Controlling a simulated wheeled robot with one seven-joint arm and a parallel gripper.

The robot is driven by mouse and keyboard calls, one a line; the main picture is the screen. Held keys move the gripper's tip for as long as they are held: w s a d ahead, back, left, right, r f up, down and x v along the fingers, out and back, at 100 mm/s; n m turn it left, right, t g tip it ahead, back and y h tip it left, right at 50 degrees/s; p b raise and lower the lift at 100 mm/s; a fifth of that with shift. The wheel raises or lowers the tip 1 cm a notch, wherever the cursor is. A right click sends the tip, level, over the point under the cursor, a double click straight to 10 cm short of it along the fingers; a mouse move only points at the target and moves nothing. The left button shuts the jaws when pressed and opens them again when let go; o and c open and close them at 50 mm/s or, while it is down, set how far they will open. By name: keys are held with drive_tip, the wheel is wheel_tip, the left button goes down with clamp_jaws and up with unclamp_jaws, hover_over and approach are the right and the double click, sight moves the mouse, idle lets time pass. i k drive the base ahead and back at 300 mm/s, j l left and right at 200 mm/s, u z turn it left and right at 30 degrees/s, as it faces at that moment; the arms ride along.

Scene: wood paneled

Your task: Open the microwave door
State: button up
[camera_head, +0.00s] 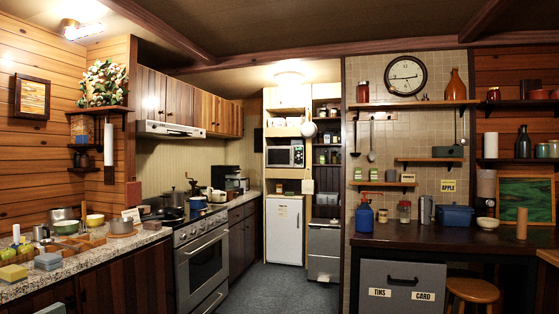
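The microwave (285,156) is small in the head view, left of the middle, at the far end of the kitchen. It sits on a shelf in a pale cabinet above a white fridge. Its dark window faces me and its door looks shut. The handle is too small to make out clearly. My gripper is not in view.
A dark grey floor aisle (265,287) runs clear towards the fridge (285,230). The stove (202,260) and left counter line the left side. A dark worktop (450,237), a grey bin unit (402,285) and a wooden stool (472,291) stand at right.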

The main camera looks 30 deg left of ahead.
sight(276, 156)
drive_tip(key=i+j+u, duration=0.4)
drive_tip(key=i, duration=0.2)
drive_tip(key=i+j+u, duration=0.3)
drive_tip(key=i, duration=0.65)
drive_tip(key=i+u, duration=0.3)
drive_tip(key=i, duration=0.65)
drive_tip(key=i+l, duration=0.1)
drive_tip(key=i, duration=3.9)
